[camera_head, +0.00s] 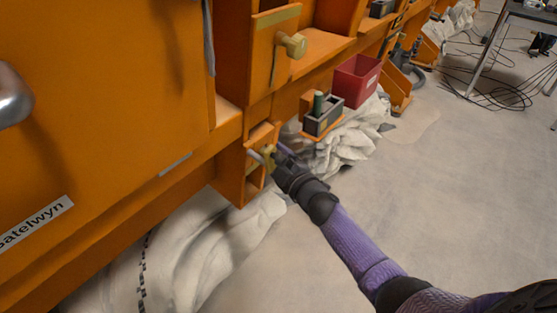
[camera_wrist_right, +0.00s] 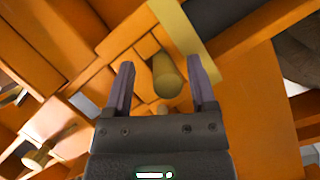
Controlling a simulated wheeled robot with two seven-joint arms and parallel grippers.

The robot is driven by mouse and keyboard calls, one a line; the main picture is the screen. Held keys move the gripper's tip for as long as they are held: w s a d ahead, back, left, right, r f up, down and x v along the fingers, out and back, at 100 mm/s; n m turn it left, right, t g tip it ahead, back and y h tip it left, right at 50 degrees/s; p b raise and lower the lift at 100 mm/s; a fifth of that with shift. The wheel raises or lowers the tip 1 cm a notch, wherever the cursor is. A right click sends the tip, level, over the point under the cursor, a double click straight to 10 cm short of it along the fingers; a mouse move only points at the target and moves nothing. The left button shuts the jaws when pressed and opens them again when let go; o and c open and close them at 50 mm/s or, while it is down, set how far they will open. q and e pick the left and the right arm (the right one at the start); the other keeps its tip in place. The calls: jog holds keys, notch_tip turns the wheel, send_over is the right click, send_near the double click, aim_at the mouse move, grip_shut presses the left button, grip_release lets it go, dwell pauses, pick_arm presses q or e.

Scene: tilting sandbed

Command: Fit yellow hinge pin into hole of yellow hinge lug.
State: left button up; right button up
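My right gripper (camera_head: 268,153) is at the small orange bracket low on the orange structure, and a yellow part (camera_head: 267,149) shows there, partly hidden by it. In the right wrist view, the right gripper (camera_wrist_right: 163,75) has its fingers apart, with a yellow cylindrical pin (camera_wrist_right: 167,78) between them. Gaps show on both sides of this pin. A flat yellow strip (camera_wrist_right: 184,32) lies behind it on an orange plate. In the head view, another yellow pin (camera_head: 293,45) sticks out of a higher orange bracket with a yellow edge (camera_head: 277,17). I cannot make out a lug hole. My left gripper is out of view.
A grey box (camera_head: 323,116) with a green cylinder and a red bin (camera_head: 356,80) stand on ledges just beyond the right gripper. Crumpled white cloth (camera_head: 345,148) lies below them. Cables (camera_head: 500,95) and a table stand far right.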

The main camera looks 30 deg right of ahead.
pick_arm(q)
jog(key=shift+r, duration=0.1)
pick_arm(e)
jog(key=shift+s, duration=0.1)
pick_arm(q)
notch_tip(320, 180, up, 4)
jog(key=p, duration=0.4)
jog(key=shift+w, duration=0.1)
pick_arm(e)
jog(key=s, duration=0.9)
jog(key=shift+s+d+r, duration=0.15)
jog(key=shift+s+d, duration=0.05)
jog(key=shift+s, duration=0.15)
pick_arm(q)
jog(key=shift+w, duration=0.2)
pick_arm(e)
jog(key=shift+c, duration=0.3)
